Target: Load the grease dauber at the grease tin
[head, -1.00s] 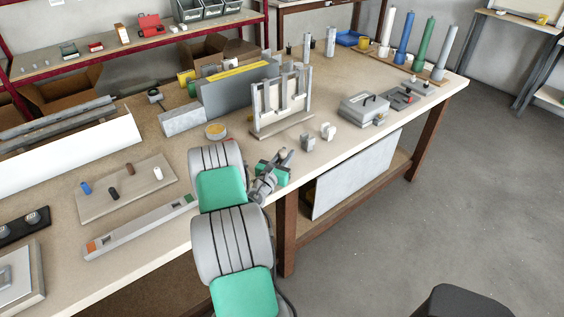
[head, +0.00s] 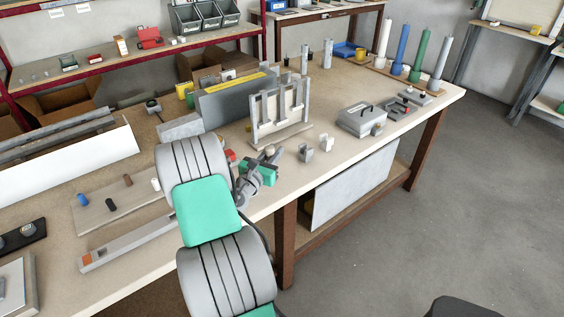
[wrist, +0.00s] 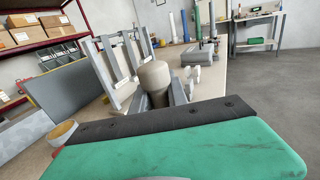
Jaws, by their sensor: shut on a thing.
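My gripper (head: 268,157) is shut on the grease dauber, which shows in the wrist view as a beige, round-topped thing (wrist: 153,80) standing up between grey fingers. It is held above the bench near the front edge, in front of the upright grey rack (head: 281,112). A small round tin with a tan rim (wrist: 62,132), apparently the grease tin, sits on the bench at the lower left of the wrist view, apart from the dauber. My arm seems to hide the tin in the head view. The dauber's lower part is hidden by my gripper.
The rack stands close beyond my gripper. Small grey blocks (head: 305,152) and a grey lidded box (head: 361,119) lie to the right. A grey upright panel (head: 235,100) stands behind. Bare bench lies between the blocks and the box.

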